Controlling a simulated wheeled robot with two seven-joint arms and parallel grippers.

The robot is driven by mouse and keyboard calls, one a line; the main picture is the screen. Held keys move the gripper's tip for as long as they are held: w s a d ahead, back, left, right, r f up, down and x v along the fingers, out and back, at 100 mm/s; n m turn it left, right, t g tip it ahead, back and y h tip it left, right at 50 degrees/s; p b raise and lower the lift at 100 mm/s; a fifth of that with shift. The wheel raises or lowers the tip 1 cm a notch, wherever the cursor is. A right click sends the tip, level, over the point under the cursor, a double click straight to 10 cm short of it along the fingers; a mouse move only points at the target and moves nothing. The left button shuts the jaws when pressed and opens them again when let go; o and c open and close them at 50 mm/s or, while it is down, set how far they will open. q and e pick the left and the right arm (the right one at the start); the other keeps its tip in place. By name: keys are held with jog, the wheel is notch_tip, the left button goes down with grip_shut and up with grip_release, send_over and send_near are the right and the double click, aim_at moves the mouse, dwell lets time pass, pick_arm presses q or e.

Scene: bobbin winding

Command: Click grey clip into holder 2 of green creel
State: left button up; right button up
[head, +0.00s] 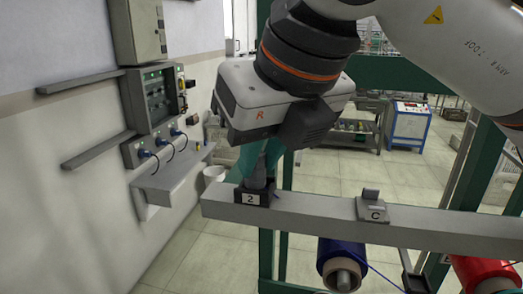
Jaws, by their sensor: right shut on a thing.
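My right gripper (262,170), below the white housing marked R, points down over holder 2 (251,198). It is shut on a slim grey piece, which looks like the grey clip (257,177). The clip's lower end is at the top of the black holder. I cannot tell whether it is seated or only touching. The holder sits at the left end of a grey rail (310,221) on the green creel (266,262). My left gripper is not in view.
A grey block marked C (373,212) stands further right on the rail. A blue bobbin (343,262) and a red bobbin (484,274) hang below it. A wall with electrical boxes (155,98) and a shelf (176,181) is at left. Open floor lies between.

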jog(key=shift+f+b, duration=0.35)
jog(key=shift+f, duration=0.1)
jog(key=o, duration=1)
jog(key=shift+r, duration=0.1)
